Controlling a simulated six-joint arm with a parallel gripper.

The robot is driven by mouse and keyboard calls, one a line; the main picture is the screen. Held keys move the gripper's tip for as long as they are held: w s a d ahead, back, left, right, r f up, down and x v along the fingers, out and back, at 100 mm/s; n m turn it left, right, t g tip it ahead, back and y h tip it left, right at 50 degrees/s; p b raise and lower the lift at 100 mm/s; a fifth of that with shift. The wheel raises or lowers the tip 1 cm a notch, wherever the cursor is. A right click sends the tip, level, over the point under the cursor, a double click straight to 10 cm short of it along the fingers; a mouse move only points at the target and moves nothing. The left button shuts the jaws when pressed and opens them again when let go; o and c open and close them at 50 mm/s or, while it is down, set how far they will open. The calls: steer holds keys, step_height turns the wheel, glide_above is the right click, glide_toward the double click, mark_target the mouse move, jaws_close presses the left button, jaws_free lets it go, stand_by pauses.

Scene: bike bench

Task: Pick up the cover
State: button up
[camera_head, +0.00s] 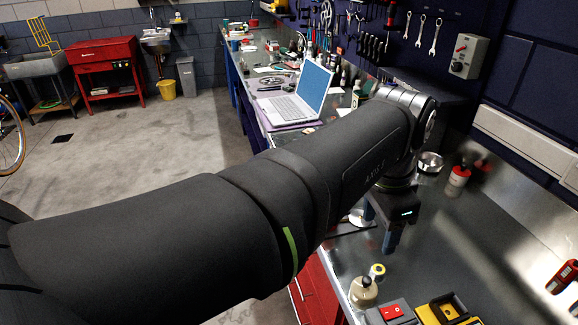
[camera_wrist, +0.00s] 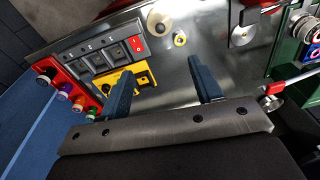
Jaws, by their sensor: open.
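I cannot tell for certain which thing is the cover. In the wrist view, a grey block with several dark square recesses (camera_wrist: 98,60) and a red switch (camera_wrist: 135,44) lies on the metal bench, beside a yellow case (camera_wrist: 137,76). The yellow case also shows at the bottom of the head view (camera_head: 447,309). My gripper (camera_wrist: 160,68) is open, with its two blue fingers wide apart above the bench and nothing seen between them. The yellow case is partly behind the left finger. In the head view my gripper (camera_head: 385,236) hangs over the bench, partly hidden by my arm.
A laptop (camera_head: 297,97) is farther back. The bench (camera_head: 455,245) is bare right of my gripper.

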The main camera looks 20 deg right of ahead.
step_height(320, 180, down, 3)
steer(key=n, duration=0.5)
glide_toward(367, 280)
step_height(367, 280, down, 7)
steer(key=shift+s, duration=0.1)
steer(key=shift+w+d+f, duration=0.1)
steer(key=shift+d+f, duration=0.1)
steer(key=shift+f, duration=0.7)
steer(key=shift+w+d+f, duration=0.15)
steer(key=shift+f, duration=0.7)
steer(key=shift+w+d+f, duration=0.1)
steer(key=shift+d+f, duration=0.1)
steer(key=shift+f, duration=0.7)
steer(key=c, duration=0.6)
